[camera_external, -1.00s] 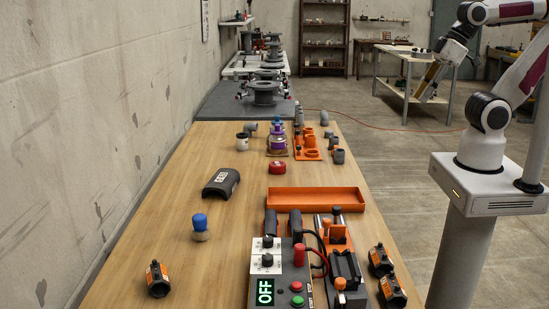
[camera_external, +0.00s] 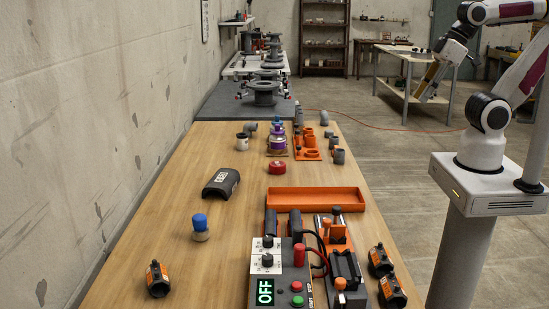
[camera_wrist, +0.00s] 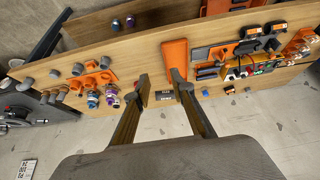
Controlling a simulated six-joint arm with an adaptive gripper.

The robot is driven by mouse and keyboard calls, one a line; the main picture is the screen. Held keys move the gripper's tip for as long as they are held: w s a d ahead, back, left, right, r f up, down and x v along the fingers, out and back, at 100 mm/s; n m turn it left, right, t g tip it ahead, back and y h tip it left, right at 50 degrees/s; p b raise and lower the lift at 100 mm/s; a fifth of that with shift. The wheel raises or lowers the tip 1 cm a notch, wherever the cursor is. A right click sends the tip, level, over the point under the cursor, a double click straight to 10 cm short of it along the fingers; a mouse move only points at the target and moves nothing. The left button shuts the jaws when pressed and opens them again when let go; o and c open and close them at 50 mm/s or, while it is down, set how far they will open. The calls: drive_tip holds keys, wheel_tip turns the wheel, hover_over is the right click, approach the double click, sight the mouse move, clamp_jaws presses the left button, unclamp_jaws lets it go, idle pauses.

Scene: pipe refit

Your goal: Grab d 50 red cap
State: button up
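A small round red cap (camera_external: 277,167) lies on the wooden table, between the orange tray and the fittings at the far end. My gripper (camera_external: 428,88) hangs in the air off the right side of the table, well apart from the cap. In the wrist view, the two fingers of my gripper (camera_wrist: 160,82) are spread with nothing between them, so it is open. The red cap is hard to make out in the wrist view; the left finger may partly hide it.
The orange tray (camera_external: 316,199) lies mid-table on the right. A control box (camera_external: 280,268) reading OFF, a clamp fixture and black couplers (camera_external: 381,261) stand in front. A dark half-shell (camera_external: 221,184) and a blue-topped piece (camera_external: 200,226) are left. Purple and blue fittings (camera_external: 277,140) stand behind the cap.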

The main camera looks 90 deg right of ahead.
drive_tip(key=o, duration=1.1)
drive_tip(key=shift+o, duration=0.2)
drive_tip(key=w+d+f+t+h, duration=0.1)
drive_tip(key=w+d+f+t, duration=0.1)
drive_tip(key=w+d, duration=0.8)
drive_tip(key=w+d+f+t+h, duration=0.15)
drive_tip(key=w+d, duration=0.35)
drive_tip(key=w, duration=1.1)
drive_tip(key=w+d+f+t+y, duration=0.1)
drive_tip(key=w+f, duration=0.2)
drive_tip(key=f, duration=0.4)
drive_tip(key=w+d+f+n+y, duration=0.1)
drive_tip(key=w+d+f+y, duration=0.1)
drive_tip(key=w+f, duration=0.2)
drive_tip(key=w+d+f+n+t+y, duration=0.1)
drive_tip(key=w+d+f, duration=0.1)
drive_tip(key=f, duration=0.9)
drive_tip(key=shift+w+t, duration=0.35)
drive_tip(key=shift+w, duration=0.3)
drive_tip(key=shift+s+a+f+y, duration=0.1)
drive_tip(key=shift+f+y, duration=0.35)
drive_tip(key=shift+f, duration=0.2)
